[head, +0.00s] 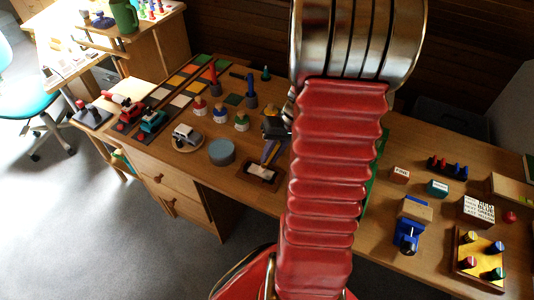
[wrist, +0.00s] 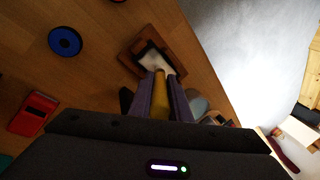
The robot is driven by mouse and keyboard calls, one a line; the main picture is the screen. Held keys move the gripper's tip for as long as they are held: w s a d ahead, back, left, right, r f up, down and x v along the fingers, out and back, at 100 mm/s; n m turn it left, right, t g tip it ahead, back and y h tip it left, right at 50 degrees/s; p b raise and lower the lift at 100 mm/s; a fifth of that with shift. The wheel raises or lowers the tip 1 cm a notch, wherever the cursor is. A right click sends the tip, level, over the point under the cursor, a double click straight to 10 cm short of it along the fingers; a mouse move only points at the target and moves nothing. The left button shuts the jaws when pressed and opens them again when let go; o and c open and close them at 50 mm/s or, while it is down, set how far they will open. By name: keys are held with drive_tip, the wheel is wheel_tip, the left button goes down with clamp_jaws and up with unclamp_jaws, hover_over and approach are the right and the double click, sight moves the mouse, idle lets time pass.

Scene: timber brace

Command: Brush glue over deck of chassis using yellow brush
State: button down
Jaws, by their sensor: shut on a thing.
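My gripper (head: 269,153) is partly hidden behind my red arm in the head view. In the wrist view its purple fingers (wrist: 163,88) are shut on the yellow brush (wrist: 160,103). The brush points at a brown wooden tray (wrist: 132,62) with a white patch (wrist: 151,60) inside; its far end overlaps the white, but contact is unclear. The tray (head: 240,174) is near the desk's front edge in the head view. I cannot tell surely which thing is the chassis; a pale toy car (head: 187,136) sits on a round wooden disc.
A grey-blue cylinder (head: 221,152) stands left of the tray. Several small figures and pegs stand behind. A red boxy thing (wrist: 35,112) and a blue disc (wrist: 65,41) lie beyond in the wrist view.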

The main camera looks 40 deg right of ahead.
drive_tip(key=shift+s, duration=0.15)
drive_tip(key=shift+s+d, duration=0.35)
drive_tip(key=shift+s, duration=0.55)
drive_tip(key=shift+s+d, duration=0.35)
drive_tip(key=shift+s, duration=0.5)
drive_tip(key=shift+r, duration=3)
drive_tip(key=shift+r, duration=0.1)
wheel_tip(320, 180, up, 3)
drive_tip(key=shift+f, duration=0.1)
drive_tip(key=shift+f, duration=0.15)
